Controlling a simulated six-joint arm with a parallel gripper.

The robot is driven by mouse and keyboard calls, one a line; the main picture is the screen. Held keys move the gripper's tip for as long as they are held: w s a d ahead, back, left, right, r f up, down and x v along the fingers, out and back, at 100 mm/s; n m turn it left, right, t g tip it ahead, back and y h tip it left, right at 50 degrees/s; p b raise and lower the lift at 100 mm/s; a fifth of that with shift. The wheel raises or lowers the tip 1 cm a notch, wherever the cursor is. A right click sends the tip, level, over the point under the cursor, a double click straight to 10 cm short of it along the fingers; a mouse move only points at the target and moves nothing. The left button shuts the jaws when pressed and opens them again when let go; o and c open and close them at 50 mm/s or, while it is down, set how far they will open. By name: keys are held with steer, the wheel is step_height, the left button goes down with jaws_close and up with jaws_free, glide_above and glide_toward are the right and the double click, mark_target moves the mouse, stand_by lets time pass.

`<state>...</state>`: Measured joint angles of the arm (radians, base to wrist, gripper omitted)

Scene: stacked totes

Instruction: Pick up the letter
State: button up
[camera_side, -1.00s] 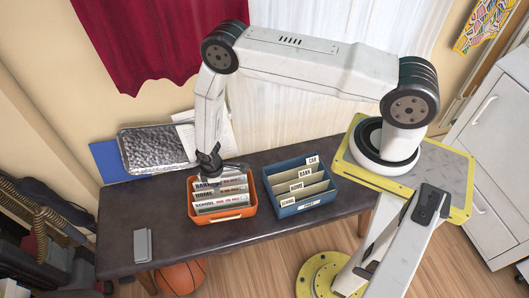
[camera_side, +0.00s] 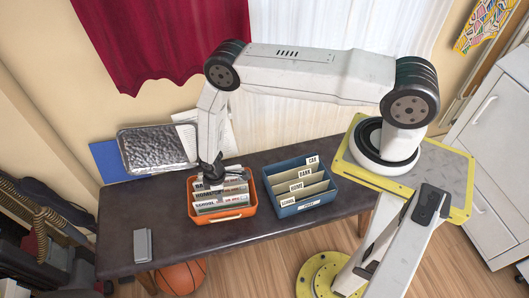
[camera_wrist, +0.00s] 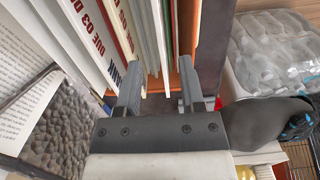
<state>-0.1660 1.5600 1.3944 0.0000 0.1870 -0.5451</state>
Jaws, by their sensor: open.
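Several white letters (camera_side: 222,200) with black and red print stand in an orange tote (camera_side: 240,212) on the dark table. Readable words include SCHOOL at the front; the rear letters are partly hidden by my gripper (camera_side: 211,178), which is low over the tote's back left part. In the wrist view, my gripper (camera_wrist: 160,92) is open, its two fingers apart, with thin edges of letters (camera_wrist: 155,40) showing beyond and between them. I cannot tell whether the fingertips touch any letter.
A blue tote (camera_side: 306,206) with dividers tagged CAR, BANK, HOME and SCHOOL stands right of the orange one. A textured metal tray (camera_side: 155,148), papers and a blue folder (camera_side: 112,165) lie behind left. A small grey object (camera_side: 142,245) is at front left. The table's left middle is clear.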

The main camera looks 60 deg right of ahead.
mark_target(223, 205)
steer(key=shift+f, duration=0.1)
steer(key=shift+f, duration=2.5)
jaws_close()
